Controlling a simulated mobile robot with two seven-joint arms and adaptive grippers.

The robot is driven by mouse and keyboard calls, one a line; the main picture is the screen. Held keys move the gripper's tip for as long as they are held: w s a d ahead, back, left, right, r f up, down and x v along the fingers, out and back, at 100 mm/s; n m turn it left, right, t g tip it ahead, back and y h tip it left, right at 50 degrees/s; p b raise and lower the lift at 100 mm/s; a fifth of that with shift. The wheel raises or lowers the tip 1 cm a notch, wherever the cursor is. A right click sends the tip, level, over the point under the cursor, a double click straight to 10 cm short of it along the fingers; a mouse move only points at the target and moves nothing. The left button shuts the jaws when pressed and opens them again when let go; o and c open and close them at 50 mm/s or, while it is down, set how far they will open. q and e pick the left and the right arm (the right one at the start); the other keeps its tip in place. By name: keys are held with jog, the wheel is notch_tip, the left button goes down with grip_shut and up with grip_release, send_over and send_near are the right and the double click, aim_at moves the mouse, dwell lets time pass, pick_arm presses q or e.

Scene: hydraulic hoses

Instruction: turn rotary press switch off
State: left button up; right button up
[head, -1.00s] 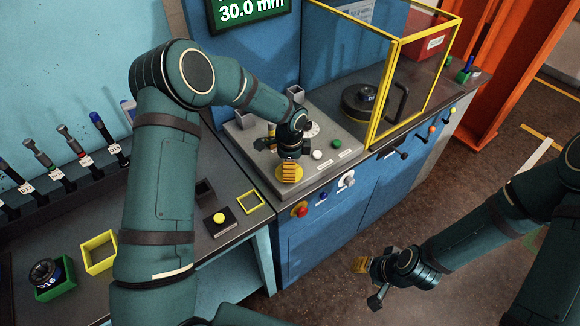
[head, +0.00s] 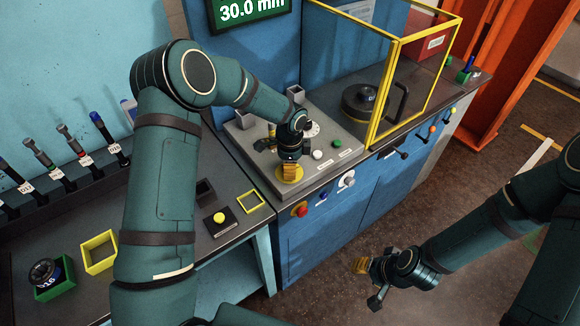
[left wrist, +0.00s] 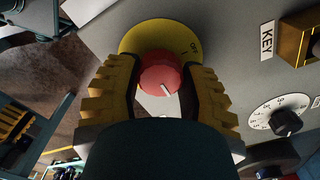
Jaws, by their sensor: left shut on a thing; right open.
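The rotary press switch has a red knob (left wrist: 160,73) with a white line, on a round yellow plate (left wrist: 150,34) marked "Off" at its upper right. In the head view the yellow plate (head: 289,177) lies on the grey panel near its front edge, and the knob is hidden. My left gripper (head: 289,170) points down over it. In the left wrist view its yellow ribbed fingers (left wrist: 160,85) stand on both sides of the knob, shut on it. My right gripper (head: 362,267) is open and empty above the floor at the lower right.
White and green buttons (head: 336,143) and a numbered dial (left wrist: 286,118) are near the switch on the panel. A yellow-framed guard (head: 396,75) stands to the right. Red, blue and white controls (head: 300,209) line the cabinet's front.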

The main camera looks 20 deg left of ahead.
pick_arm(q)
jog(key=n+b, duration=0.2)
jog(key=n, duration=0.1)
jog(key=shift+f+n, duration=0.15)
jog(key=shift+n, duration=0.15)
jog(key=n+b, duration=0.2)
jog(key=n, duration=0.2)
jog(key=shift+n, duration=0.3)
jog(key=n+b, duration=0.1)
jog(key=n, duration=0.3)
jog(key=shift+w+n, duration=0.1)
jog(key=shift+n, duration=0.2)
jog(key=shift+a+n, duration=0.1)
jog(key=shift+n, duration=2.2)
jog(key=shift+r, duration=0.2)
jog(key=o, duration=1.2)
jog(key=shift+w+f, duration=0.1)
